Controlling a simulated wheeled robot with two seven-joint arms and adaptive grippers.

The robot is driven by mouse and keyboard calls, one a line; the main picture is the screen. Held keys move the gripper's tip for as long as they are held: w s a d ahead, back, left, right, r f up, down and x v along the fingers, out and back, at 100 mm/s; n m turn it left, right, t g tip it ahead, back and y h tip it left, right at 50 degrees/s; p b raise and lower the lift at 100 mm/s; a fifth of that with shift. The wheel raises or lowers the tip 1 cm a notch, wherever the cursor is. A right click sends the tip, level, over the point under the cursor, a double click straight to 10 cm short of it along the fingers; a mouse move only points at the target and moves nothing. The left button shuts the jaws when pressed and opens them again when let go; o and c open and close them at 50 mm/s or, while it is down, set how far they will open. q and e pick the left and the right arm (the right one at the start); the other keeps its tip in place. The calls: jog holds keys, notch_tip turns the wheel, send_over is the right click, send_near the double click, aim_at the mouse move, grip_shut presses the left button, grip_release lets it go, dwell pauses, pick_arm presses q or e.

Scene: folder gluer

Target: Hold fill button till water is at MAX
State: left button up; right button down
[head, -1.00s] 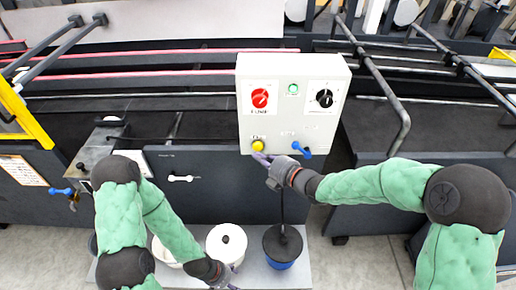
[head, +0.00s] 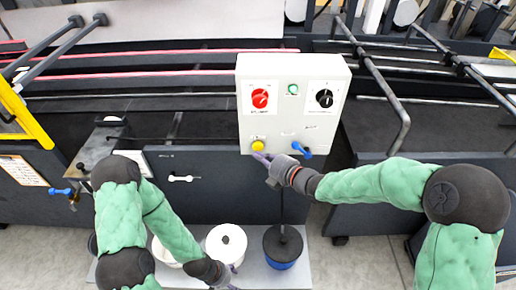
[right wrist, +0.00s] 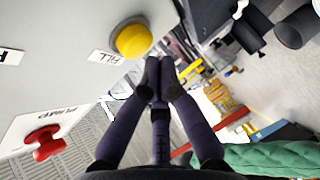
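The yellow fill button (head: 258,146) is at the lower left of a white control box (head: 315,135). In the right wrist view the yellow button (right wrist: 132,40) sits beside a FILL label. My right gripper (head: 259,156) has its fingertips just below the button. Its fingers (right wrist: 155,82) are together and hold nothing visible. I cannot tell whether they touch the button. My left gripper (head: 232,286) is low at the frame's bottom edge by a white bucket (head: 226,240); its fingers are mostly cut off. No water level or MAX mark can be made out.
The box also has a red knob (head: 260,98), a black knob (head: 324,98), a green lamp (head: 293,89) and a blue-handled valve (head: 302,150). A blue bucket with a dark lid (head: 283,240) stands on a grey tray (head: 300,278) below. Dark machine rails (head: 385,95) run to the right.

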jog(key=shift+w, duration=0.15)
dwell(0.4)
jog(key=shift+w, duration=0.3)
jog(key=shift+w+b, duration=0.35)
jog(key=shift+w, duration=0.1)
dwell(6.7)
